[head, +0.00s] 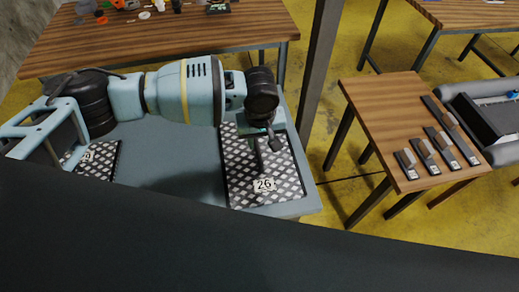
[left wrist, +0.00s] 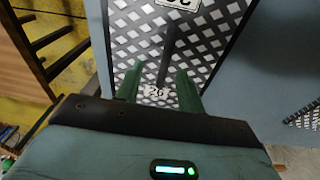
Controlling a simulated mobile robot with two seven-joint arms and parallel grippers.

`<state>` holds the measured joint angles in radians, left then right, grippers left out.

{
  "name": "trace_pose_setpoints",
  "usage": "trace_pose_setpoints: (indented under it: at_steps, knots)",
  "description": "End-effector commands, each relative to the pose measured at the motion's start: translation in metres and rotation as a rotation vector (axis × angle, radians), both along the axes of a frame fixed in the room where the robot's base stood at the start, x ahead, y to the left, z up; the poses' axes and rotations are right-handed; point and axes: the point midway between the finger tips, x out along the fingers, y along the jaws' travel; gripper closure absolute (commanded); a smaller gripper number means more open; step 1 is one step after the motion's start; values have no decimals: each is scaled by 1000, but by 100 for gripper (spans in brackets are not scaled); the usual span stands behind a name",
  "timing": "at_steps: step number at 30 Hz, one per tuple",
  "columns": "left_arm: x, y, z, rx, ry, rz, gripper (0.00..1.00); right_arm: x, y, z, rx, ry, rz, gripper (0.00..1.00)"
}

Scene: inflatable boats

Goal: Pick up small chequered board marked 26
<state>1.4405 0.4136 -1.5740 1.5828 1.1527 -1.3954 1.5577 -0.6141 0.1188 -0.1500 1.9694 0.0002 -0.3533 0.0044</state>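A black-and-white chequered board marked 26 (head: 236,180) lies flat on a grey-blue table, its white label near the front edge. My left gripper (head: 266,150) points down over the middle of this board and hides part of it. In the left wrist view its two green fingers (left wrist: 158,88) are apart, over the chequered surface (left wrist: 135,35). I cannot tell whether the fingers touch anything. My right gripper is not in view.
Another chequered board (head: 103,160) lies at the table's left, partly behind my arm. The grey-blue table (head: 185,160) is bare between the boards. A dark post (head: 319,70) stands behind. A wooden table (head: 375,100) at right holds several labelled strips.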

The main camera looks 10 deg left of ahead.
Motion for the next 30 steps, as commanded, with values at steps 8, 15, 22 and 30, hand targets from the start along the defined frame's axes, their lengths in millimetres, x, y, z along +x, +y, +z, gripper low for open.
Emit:
trace_pose_setpoints:
  at_steps: [8,15,22,30]
  knots:
    - [7,15,8,46,1,51,62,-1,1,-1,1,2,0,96]
    - [8,14,-9,45,2,49,62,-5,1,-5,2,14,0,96]
    - [10,15,-18,44,-1,48,62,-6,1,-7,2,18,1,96]
    - [12,13,-50,46,2,48,62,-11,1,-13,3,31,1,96]
